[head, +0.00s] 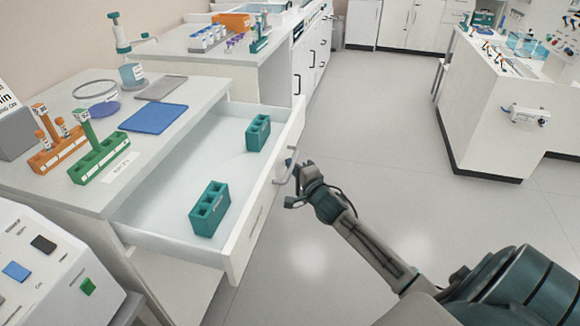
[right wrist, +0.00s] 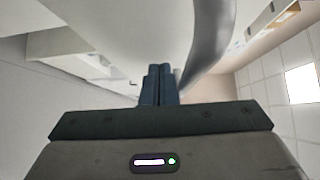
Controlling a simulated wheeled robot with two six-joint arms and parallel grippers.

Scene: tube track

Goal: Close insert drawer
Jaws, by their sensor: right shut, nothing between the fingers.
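The insert drawer (head: 262,205) is white and stands pulled out from the bench, with its inside in view. Two teal inserts with square holes lie in it: one near the front left (head: 209,210) and one farther back (head: 257,133). A curved grey handle (head: 287,170) is on the drawer's front; it looms large in the right wrist view (right wrist: 208,45). My right gripper (head: 291,163) is at the handle, its fingers shut with nothing between them. In the right wrist view the closed fingers (right wrist: 158,85) point at the drawer front beside the handle. Whether they touch is unclear. My left gripper is not in view.
The bench top (head: 185,125) above the drawer holds an orange rack (head: 55,152), a green rack (head: 98,160) and a blue mat (head: 153,118). A white device (head: 50,265) stands at the lower left. The floor (head: 400,150) right of the drawer is clear.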

